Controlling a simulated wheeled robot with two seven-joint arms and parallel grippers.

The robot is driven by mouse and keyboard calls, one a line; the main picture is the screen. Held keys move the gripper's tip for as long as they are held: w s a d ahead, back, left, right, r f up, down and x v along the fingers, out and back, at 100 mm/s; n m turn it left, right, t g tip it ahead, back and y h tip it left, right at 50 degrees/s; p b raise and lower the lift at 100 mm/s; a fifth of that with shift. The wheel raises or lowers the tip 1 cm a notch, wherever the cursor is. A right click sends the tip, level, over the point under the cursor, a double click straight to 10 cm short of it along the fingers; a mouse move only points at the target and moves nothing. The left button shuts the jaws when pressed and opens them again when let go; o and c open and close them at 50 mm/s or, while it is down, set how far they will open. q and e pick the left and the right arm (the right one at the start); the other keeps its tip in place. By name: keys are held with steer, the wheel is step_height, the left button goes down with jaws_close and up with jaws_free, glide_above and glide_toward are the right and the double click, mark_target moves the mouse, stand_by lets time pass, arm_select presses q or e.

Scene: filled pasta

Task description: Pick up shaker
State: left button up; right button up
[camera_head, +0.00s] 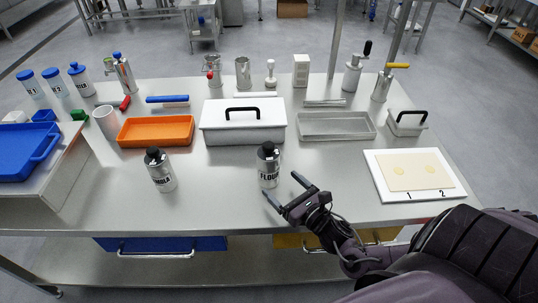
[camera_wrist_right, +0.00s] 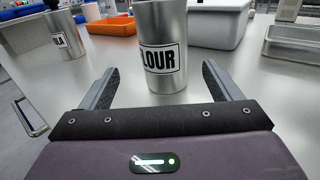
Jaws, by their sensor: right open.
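A silver shaker with a black top and a FLOUR label (camera_head: 268,167) stands upright on the steel table. It also shows in the right wrist view (camera_wrist_right: 161,25), straight ahead, beyond and between the fingers. A second similar shaker (camera_head: 160,171) stands to its left, its label partly readable; it shows at the left edge of the right wrist view (camera_wrist_right: 62,33). My right gripper (camera_head: 283,188) is open and empty, just right of and nearer than the flour shaker, fingers pointing toward it. I cannot tell whether a finger touches it. My left gripper is not in view.
A white lidded container (camera_head: 243,133) stands behind the flour shaker, with an orange tray (camera_head: 155,143) to the left and a metal tray (camera_head: 337,137) to the right. A white board (camera_head: 447,190) with pasta sheet lies at right. The table between the shakers is clear.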

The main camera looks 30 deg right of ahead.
mark_target(268, 169)
steer(key=shift+w+d+r, duration=0.1)
steer(key=shift+w+d, duration=0.15)
steer(key=shift+w, duration=0.35)
steer(key=shift+w+a+r, duration=0.15)
steer(key=shift+w+a, duration=0.05)
steer(key=shift+w, duration=0.6)
steer(key=w, duration=0.5)
steer(key=shift+w+a+f+p, duration=0.1)
steer(key=shift+w+f+p, duration=0.05)
steer(key=shift+f+p, duration=0.2)
steer(key=shift+r, duration=0.1)
steer(key=c, duration=1.2)
steer(key=shift+c, duration=0.5)
steer(key=shift+r, duration=0.15)
